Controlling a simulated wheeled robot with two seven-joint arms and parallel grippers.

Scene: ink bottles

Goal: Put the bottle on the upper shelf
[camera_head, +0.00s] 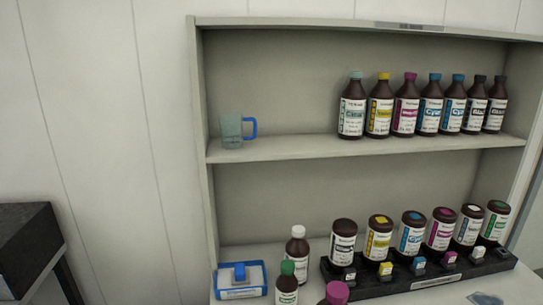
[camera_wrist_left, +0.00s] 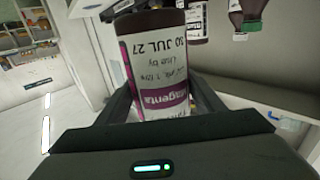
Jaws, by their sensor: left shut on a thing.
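My left gripper (camera_wrist_left: 163,97) is shut on a brown bottle with a white and magenta label (camera_wrist_left: 158,58), which reads upside down in the left wrist view. The bottle's cap is outside that view. A bottle with a magenta cap (camera_head: 337,292) at the bottom edge of the head view looks like the same one. The upper shelf (camera_head: 290,148) carries a row of several capped brown bottles (camera_head: 405,108) on its right half and a clear mug with a blue handle (camera_head: 232,131) at its left. My right gripper is in neither view.
A black rack (camera_head: 365,288) with several bottles stands below the shelf. A white-capped bottle (camera_head: 298,246), a green-capped bottle (camera_head: 286,284) and a blue-edged box (camera_head: 241,280) stand left of it. The upper shelf is bare between mug and bottle row.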

